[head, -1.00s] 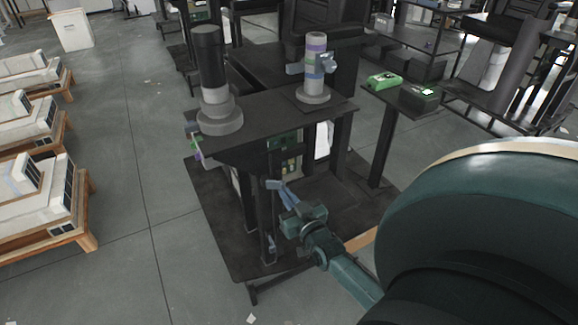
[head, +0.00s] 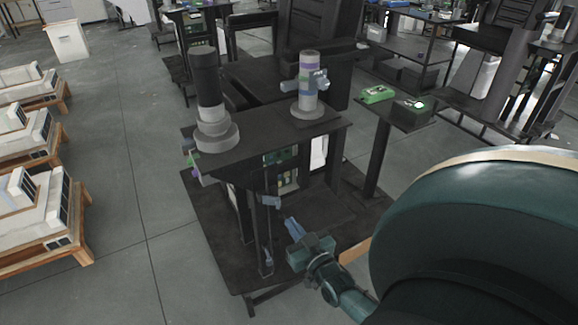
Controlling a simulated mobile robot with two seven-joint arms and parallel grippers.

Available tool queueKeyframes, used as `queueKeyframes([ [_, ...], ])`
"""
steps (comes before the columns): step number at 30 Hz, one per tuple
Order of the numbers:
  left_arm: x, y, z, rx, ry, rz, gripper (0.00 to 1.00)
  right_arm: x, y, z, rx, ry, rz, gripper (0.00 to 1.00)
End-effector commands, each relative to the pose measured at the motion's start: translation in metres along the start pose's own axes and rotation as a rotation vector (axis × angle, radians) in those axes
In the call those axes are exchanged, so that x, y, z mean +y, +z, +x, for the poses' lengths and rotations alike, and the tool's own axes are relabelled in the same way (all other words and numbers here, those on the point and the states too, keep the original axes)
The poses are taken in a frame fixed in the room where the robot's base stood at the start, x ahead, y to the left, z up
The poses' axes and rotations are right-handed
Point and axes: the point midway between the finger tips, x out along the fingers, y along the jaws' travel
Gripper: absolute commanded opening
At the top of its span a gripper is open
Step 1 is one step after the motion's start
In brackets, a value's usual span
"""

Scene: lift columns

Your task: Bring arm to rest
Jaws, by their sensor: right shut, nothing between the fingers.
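My right gripper (head: 292,228) shows in the head view below the middle, with its blue fingers pointing up and left. It is shut and empty, in front of the black workstation table (head: 245,160) and apart from it. A light blue handle-like part (head: 270,201) on the table's frame is just up and left of the fingertips. My right arm comes in from the lower right, and its large teal link hides the lower right of the view. My left gripper is not in view.
Two stacked columns stand on the table: a black and grey one (head: 209,95) and a striped one (head: 308,85). Wooden pallets (head: 75,240) with white goods line the left. The floor between is clear.

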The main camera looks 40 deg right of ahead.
Motion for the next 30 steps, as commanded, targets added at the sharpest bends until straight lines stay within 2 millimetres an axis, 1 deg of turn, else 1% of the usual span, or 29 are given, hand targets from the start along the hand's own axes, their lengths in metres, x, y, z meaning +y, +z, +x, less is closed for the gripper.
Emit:
queueKeyframes([
  [3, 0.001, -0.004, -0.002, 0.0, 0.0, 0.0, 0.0, 0.0, -0.001, -0.009, -0.001, 0.0, 0.001, 0.0],
  [6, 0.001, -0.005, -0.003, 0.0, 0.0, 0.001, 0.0, 0.0, -0.001, -0.013, -0.001, 0.0, 0.001, 0.0],
  [24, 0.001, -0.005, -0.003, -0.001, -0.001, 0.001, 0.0, -0.002, -0.001, -0.014, -0.004, -0.006, 0.001, 0.0],
  [26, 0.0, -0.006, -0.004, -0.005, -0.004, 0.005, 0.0, -0.012, -0.003, -0.017, -0.024, -0.032, -0.001, 0.0],
  [29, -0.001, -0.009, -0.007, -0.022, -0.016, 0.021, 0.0, -0.049, -0.008, -0.03, -0.112, -0.13, -0.01, 0.0],
  [30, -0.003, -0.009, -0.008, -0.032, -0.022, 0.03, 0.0, -0.07, -0.011, -0.041, -0.163, -0.183, -0.017, 0.0],
])
